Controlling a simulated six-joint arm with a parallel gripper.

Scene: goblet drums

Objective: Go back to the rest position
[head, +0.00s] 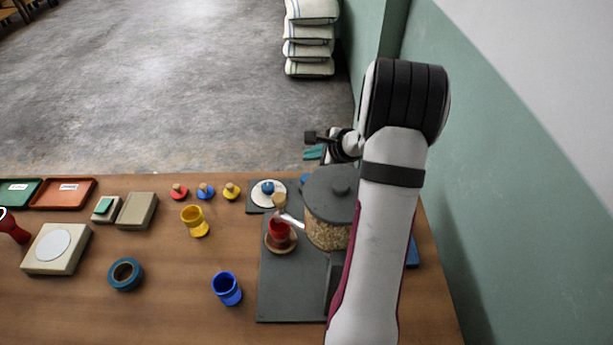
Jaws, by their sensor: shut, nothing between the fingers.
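My gripper (314,152) is at the end of my raised arm, above the back edge of the table, right of centre. Its teal fingers look closed, with nothing seen between them; my wrist partly hides it. A red goblet drum (279,236) stands on a round base on the dark grey board (284,304). A yellow drum (195,221) and a blue drum (227,289) stand on the wooden table to its left. Another red object (13,228) is cut off at the left edge. My gripper is apart from all of them.
A grain-filled jar (322,233) with a grey lid (328,187) stands beside my arm, which partly hides it. Red (179,192), blue (205,192) and yellow (231,191) knobbed pieces line the back. A teal ring (125,274) lies left. The green wall (480,180) is close on the right.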

